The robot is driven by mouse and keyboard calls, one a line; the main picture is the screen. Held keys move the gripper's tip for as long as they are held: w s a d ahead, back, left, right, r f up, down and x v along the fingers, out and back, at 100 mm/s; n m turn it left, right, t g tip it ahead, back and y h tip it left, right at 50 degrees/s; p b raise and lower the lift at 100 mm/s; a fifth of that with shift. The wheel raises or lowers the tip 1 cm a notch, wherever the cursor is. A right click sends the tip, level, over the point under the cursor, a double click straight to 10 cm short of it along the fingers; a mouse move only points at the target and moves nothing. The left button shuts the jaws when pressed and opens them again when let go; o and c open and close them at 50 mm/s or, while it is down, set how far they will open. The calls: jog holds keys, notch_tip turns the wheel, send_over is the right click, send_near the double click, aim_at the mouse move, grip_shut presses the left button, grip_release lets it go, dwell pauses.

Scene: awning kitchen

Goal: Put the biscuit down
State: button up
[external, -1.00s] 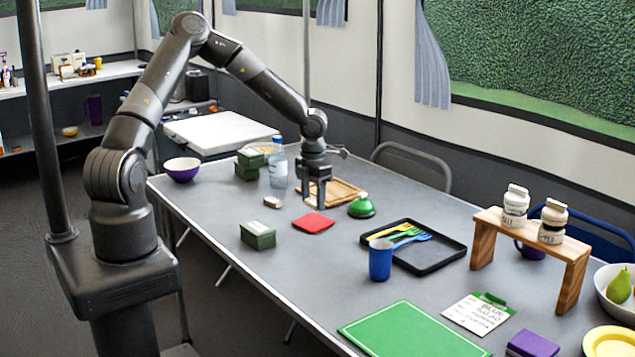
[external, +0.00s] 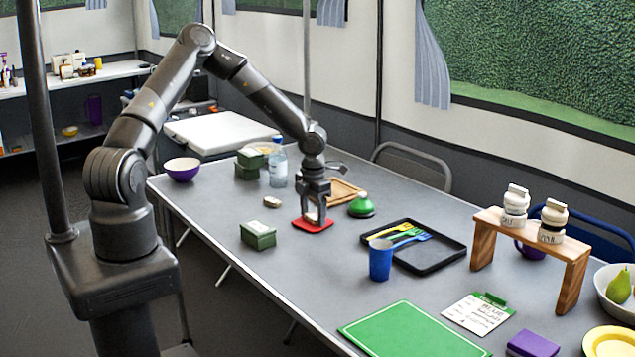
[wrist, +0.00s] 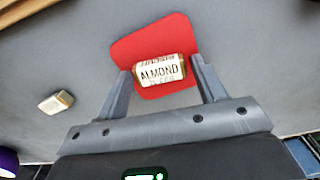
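The biscuit (wrist: 159,72) is a small pale packet marked ALMOND with a brown edge. In the wrist view it sits between my fingertips, over the red mat (wrist: 150,38). My gripper (external: 313,218) is shut on the biscuit, fingers pointing down, low over the red mat (external: 301,224) on the grey table. I cannot tell whether the biscuit's underside touches the mat. In the external view my fingers partly hide the biscuit.
A small pale block (external: 272,202) lies left of the mat. A green box (external: 258,236) stands in front. A black tray (external: 444,262) and a blue cup (external: 381,259) stand further right.

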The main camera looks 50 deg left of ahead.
aim_at(313, 216)
jog(key=shift+o, duration=0.8)
notch_tip(313, 216, up, 12)
jog(key=s+r+m+t, duration=0.2)
jog(key=s+r+m, duration=1)
jog(key=s+m, duration=0.3)
jog(key=s+r+m+t, duration=0.3)
jog(key=s+r+m, duration=0.8)
jog(key=m, duration=1)
jog(key=s, duration=0.4)
jog(key=shift+d+r+t, duration=0.25)
jog(key=shift+r+t, duration=0.05)
jog(key=shift+r, duration=0.1)
